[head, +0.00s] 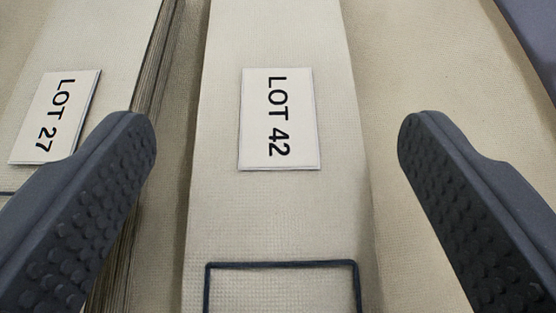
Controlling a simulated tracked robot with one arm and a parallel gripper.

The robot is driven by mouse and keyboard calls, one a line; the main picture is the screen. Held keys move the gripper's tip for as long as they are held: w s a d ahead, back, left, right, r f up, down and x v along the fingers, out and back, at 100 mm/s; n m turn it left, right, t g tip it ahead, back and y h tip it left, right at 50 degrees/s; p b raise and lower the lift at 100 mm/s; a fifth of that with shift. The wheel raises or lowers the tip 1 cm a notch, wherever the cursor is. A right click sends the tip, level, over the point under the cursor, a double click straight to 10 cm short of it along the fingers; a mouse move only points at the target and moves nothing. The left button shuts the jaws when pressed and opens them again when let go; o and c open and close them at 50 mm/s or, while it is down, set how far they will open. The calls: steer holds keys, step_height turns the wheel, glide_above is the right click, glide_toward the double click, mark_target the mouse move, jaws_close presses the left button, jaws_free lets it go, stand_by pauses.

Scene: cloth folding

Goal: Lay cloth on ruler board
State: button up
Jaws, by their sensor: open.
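A pale cream woven cloth (275,215) runs up the middle of the head view as a long band. It bears a white label reading LOT 42 (279,119) and part of a dark blue stitched or printed outline (280,265) below it. My gripper (277,135) is open, with one dark studded finger on each side of this band and nothing between them but the view of the cloth. I cannot tell how high the fingers are above it. No ruler markings show, so I cannot make out the ruler board.
At the left lies another cream piece with a white LOT 27 label (55,117); its right side shows many layered edges (158,60), like a stack. A plain beige surface (430,60) lies to the right. A dark blue-grey edge (530,35) crosses the upper right corner.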

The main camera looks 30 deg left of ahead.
steer(key=v, duration=0.4)
steer(key=shift+s+d+r+p, duration=0.15)
steer(key=shift+s+d+p, duration=0.05)
steer(key=shift+s+p, duration=0.15)
steer(key=shift+b+v, duration=0.65)
steer(key=shift+v, duration=0.85)
